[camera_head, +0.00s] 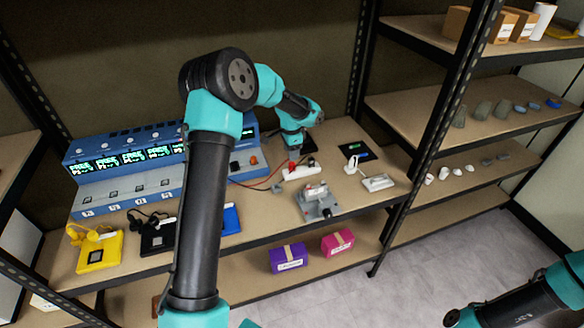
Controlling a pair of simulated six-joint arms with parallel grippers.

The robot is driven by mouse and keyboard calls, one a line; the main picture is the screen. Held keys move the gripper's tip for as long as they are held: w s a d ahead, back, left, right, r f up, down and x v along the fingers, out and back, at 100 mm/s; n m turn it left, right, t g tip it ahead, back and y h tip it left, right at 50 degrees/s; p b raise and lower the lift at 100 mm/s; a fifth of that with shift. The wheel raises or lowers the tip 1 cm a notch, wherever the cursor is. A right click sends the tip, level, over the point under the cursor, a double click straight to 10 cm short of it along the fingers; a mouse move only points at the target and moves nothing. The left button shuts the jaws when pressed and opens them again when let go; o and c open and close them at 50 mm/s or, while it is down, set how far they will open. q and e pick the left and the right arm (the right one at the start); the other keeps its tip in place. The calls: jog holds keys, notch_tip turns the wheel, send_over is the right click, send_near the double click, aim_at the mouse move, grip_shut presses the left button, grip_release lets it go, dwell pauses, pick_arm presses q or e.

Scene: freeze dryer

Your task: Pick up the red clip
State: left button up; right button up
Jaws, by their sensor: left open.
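A small red clip (292,166) shows at the end of the red and black leads, by the white power strip (300,172) on the bench shelf. My left arm reaches up and over the bench from the front. My left gripper (304,148) points down just behind and above the red clip, open and empty as far as I can see. Its fingers are small and dark here, so the exact gap to the clip is hard to judge.
A blue multi-channel instrument (150,165) stands at the left, partly hidden by my arm. A grey metal fixture (317,203) stands in front of the strip. A black pad (354,151) and white device (378,183) lie right. A yellow meter (100,251) sits front left.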

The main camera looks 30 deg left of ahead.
aim_at(292, 164)
pick_arm(q)
jog(key=shift+f, duration=1)
jog(key=shift+w+d+f, duration=0.1)
jog(key=shift+w+f, duration=0.05)
jog(key=shift+f, duration=2.5)
grip_shut()
jog(key=shift+r, duration=0.2)
